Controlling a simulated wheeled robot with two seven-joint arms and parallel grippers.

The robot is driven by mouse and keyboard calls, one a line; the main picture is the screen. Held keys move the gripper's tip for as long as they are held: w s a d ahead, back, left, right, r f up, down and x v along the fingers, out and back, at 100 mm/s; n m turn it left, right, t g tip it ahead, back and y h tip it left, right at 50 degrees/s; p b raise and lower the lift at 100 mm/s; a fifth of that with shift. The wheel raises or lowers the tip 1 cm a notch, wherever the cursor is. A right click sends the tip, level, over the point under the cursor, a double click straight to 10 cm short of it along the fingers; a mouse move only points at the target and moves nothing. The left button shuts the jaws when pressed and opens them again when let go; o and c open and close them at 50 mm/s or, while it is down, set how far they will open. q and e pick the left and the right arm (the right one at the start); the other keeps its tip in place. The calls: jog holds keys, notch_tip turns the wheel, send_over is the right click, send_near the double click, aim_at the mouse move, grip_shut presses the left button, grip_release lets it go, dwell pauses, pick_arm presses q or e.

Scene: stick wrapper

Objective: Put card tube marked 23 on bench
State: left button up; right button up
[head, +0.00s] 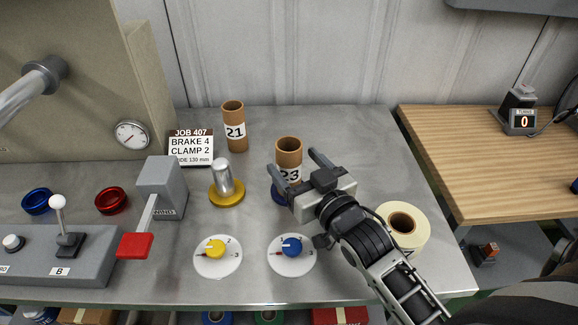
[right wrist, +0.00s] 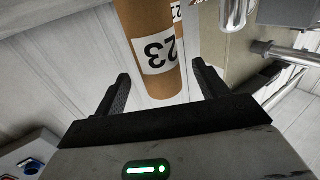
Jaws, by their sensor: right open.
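The brown card tube marked 23 (head: 289,152) stands upright at the middle of the grey metal worktop (head: 345,125). A blue disc (head: 278,195) shows at its foot; the gripper hides most of the disc, so I cannot tell how the tube sits on it. My right gripper (head: 294,163) is open, with its fingers on either side of the tube. In the right wrist view the tube (right wrist: 153,45) appears between and beyond the open fingers (right wrist: 162,72), with gaps on both sides. My left gripper is not in view.
Tube 21 (head: 233,116) stands behind to the left. A metal post on a yellow disc (head: 226,197) is left of tube 23. A cream roll (head: 413,241) lies right of my wrist. Dials with yellow (head: 216,262) and blue (head: 292,263) knobs are in front. A wooden table (head: 480,155) stands right.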

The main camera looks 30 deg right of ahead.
aim_at(288, 149)
jog(key=w, duration=0.4)
jog(key=shift+w+a, duration=0.1)
jog(key=shift+w, duration=0.5)
jog(key=c, duration=1.1)
